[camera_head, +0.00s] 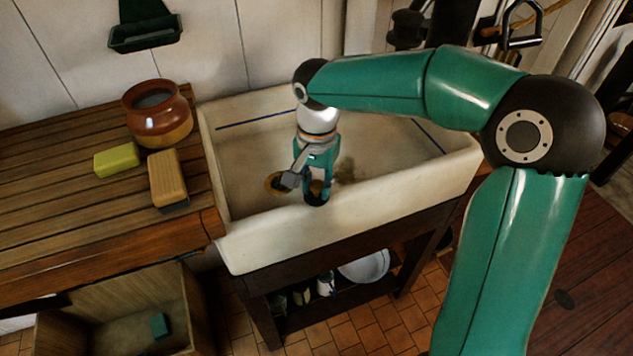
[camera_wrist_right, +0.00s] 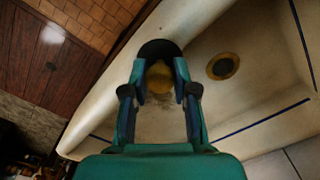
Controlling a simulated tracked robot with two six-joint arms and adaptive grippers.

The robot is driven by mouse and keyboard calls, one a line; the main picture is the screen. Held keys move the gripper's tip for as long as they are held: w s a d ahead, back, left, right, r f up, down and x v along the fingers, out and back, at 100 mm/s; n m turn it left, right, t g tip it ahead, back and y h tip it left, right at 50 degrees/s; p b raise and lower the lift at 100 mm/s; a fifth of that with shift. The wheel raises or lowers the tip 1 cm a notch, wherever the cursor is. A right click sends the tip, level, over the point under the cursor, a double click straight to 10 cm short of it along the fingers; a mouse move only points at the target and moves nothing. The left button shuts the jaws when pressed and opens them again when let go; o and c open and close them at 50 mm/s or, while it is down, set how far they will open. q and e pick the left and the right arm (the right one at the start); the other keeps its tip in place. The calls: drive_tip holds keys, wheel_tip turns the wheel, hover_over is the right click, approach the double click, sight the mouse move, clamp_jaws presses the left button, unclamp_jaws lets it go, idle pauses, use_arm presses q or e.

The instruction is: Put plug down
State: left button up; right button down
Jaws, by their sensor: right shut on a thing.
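My right gripper (camera_head: 314,186) reaches down into the pale sink (camera_head: 385,184), close to its front wall. Its fingers are shut on the dark plug (camera_head: 317,199), which shows at the fingertips. In the right wrist view the plug (camera_wrist_right: 160,48) is a black rounded shape at the ends of both fingers, partly hidden by them. The brass-rimmed drain (camera_wrist_right: 223,66) lies apart from the plug in that view. In the head view the drain (camera_head: 273,184) is just left of the gripper, partly covered by it. Whether the plug touches the sink cannot be told. My left gripper is out of view.
A wooden counter (camera_head: 60,195) on the left carries a brown pot (camera_head: 158,117), a yellow sponge (camera_head: 117,160) and a brush (camera_head: 168,178). An open wooden box (camera_head: 75,330) stands below. The sink's back and right parts are clear.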

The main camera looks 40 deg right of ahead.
sight(317, 184)
drive_tip(key=shift+f, duration=0.1)
drive_tip(key=c, duration=0.9)
unclamp_jaws()
wheel_tip(317, 184, up, 12)
drive_tip(key=shift+r+p, duration=0.2)
drive_tip(key=shift+p, duration=0.1)
drive_tip(key=shift+s+f, duration=0.1)
